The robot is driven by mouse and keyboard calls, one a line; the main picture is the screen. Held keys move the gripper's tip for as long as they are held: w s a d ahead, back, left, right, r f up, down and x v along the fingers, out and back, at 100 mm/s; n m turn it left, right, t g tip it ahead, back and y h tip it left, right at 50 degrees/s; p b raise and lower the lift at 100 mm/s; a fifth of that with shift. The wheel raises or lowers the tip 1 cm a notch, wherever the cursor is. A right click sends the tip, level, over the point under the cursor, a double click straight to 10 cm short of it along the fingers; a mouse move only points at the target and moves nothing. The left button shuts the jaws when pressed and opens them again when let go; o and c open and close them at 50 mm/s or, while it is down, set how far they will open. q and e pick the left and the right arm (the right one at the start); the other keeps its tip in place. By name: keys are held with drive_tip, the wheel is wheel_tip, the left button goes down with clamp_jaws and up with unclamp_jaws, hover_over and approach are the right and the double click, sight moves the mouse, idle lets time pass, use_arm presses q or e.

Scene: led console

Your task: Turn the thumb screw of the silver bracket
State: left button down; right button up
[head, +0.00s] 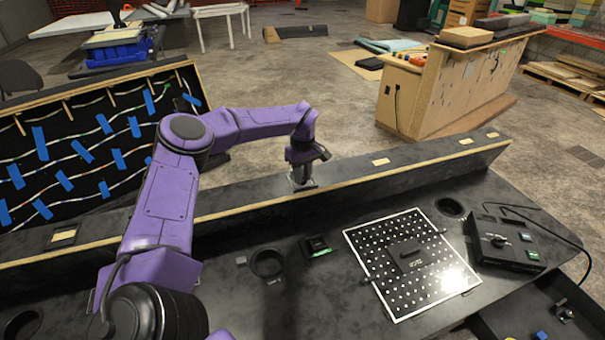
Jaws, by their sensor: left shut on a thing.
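The silver bracket (303,184) sits on the top of the long black ledge, and only its lower edge shows under my gripper. My left gripper (301,172) points down onto it from above, its purple arm reaching in from the left. The gripper is shut at the spot of the thumb screw, which the fingers hide. The screw's angle cannot be seen. My right gripper is not in view.
The black ledge (370,178) runs across the back of the dark console table. In front lie a white-framed perforated panel (368,238), a round black ring (267,263) and a black control box (500,242) with a cable. A board with blue tape (84,152) leans at left.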

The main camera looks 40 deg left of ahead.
sight(303, 179)
use_arm(q)
drive_tip(key=shift+w+r, duration=0.15)
drive_tip(key=shift+r, duration=0.1)
drive_tip(key=c, duration=1.1)
unclamp_jaws()
drive_tip(key=shift+c, duration=0.2)
drive_tip(key=shift+o, duration=1.3)
drive_tip(key=shift+r, duration=0.2)
wheel_tip(303, 179, up, 10)
drive_tip(key=b, duration=0.2)
drive_tip(key=shift+s, duration=0.2)
